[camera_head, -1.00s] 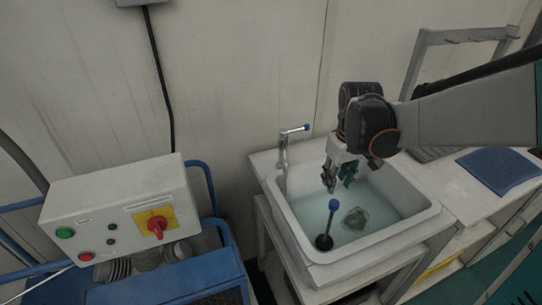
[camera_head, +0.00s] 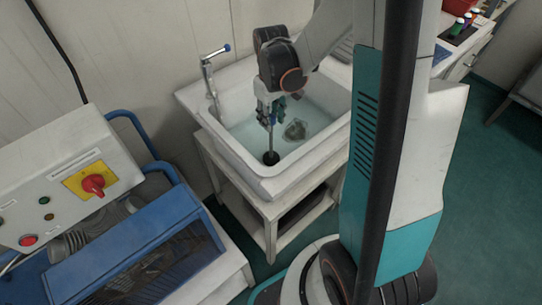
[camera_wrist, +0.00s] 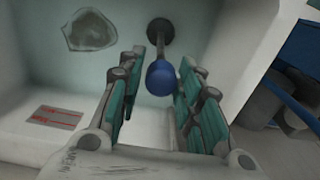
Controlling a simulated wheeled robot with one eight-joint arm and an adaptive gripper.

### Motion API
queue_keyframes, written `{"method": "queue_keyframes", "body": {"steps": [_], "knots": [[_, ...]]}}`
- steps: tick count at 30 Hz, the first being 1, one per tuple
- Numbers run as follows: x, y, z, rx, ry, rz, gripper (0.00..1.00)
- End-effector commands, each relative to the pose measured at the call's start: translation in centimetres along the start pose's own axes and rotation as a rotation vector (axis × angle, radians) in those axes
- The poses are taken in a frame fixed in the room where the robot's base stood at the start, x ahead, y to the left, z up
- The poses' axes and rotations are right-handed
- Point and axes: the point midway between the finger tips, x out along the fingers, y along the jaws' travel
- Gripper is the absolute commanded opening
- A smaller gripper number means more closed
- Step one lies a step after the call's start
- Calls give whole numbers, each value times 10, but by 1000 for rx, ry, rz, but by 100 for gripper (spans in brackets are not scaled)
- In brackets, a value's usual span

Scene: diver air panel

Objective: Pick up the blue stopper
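The blue stopper has a round blue knob (camera_wrist: 160,78) on a thin rod that rises from a dark round base in the sink. In the head view its dark base (camera_head: 271,158) and rod show below my gripper (camera_head: 269,112), and the knob is hidden. In the wrist view my gripper (camera_wrist: 163,66) is open, with green-padded fingers on both sides of the knob. A gap shows between the knob and the fingers. The white sink (camera_head: 195,100) holds shallow water.
A crumpled translucent object (camera_head: 295,129) lies in the sink right of the stopper. A tap (camera_head: 210,80) stands at the sink's back left. A control box with a red knob (camera_head: 93,184) sits on a blue-framed cart (camera_head: 140,240) at the left.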

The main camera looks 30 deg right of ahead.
Motion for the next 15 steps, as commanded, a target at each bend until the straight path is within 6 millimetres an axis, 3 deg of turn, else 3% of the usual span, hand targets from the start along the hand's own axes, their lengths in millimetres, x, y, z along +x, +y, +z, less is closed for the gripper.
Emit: {"method": "queue_keyframes", "body": {"steps": [12, 15], "knots": [[49, -1, 0, 0, 0, 0, 33], [52, -1, 0, 0, 0, 0, 33]]}}
